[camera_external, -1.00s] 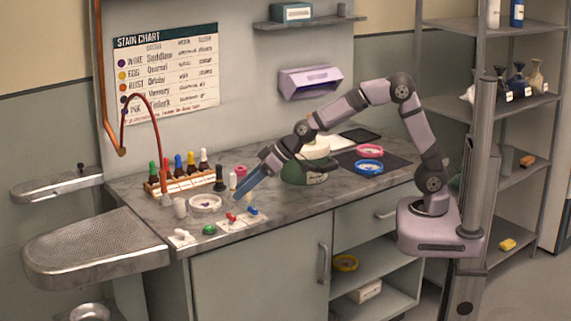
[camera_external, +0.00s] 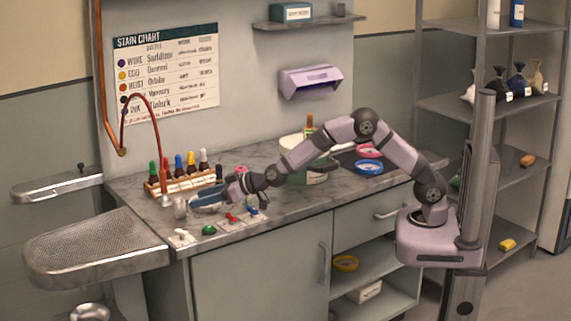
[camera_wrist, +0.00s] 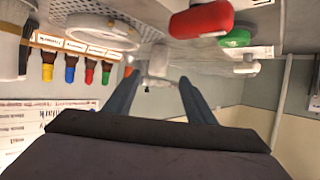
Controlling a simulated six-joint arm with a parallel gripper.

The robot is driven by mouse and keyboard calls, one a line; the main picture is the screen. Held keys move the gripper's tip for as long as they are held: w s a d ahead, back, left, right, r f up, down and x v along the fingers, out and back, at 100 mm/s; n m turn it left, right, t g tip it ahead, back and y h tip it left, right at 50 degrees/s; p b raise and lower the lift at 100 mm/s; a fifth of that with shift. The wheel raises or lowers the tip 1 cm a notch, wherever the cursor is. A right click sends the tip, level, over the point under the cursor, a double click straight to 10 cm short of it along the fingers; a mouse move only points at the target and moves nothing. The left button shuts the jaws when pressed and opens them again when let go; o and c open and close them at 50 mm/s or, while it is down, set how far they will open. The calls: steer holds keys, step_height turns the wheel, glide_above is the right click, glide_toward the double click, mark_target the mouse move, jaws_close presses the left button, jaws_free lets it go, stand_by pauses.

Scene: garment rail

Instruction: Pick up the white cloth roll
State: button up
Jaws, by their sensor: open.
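A short whitish cylinder that looks like the white cloth roll (camera_external: 180,208) stands near the counter's front left in the external view. In the wrist view the pale roll (camera_wrist: 157,60) appears ahead, between my fingertips. My gripper (camera_external: 193,206) reaches left, low over the counter, its blue fingers nearly level and pointing at the roll. The fingers are apart and empty in the wrist view (camera_wrist: 158,77). A small gap seems to remain between the fingertips and the roll, but contact is hard to judge.
A white ring dish (camera_wrist: 103,32) lies beside my fingers. Red (camera_wrist: 201,18), green (camera_wrist: 236,38) and small white (camera_wrist: 246,66) pieces lie on the other side, near the front edge. A rack of dropper bottles (camera_external: 183,185) stands behind. A perforated sink tray (camera_external: 95,245) is at left.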

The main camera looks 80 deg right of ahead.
mark_target(180, 208)
steer(key=shift+x, duration=0.95)
steer(key=shift+d+r+p+x, duration=0.15)
steer(key=shift+p+x, duration=0.4)
steer(key=shift+x, duration=0.35)
steer(key=shift+d+r+p+x, duration=0.1)
steer(key=shift+p+x, duration=0.45)
steer(key=shift+x, duration=1.3)
steer(key=shift+c, duration=0.6)
steer(key=c, duration=1)
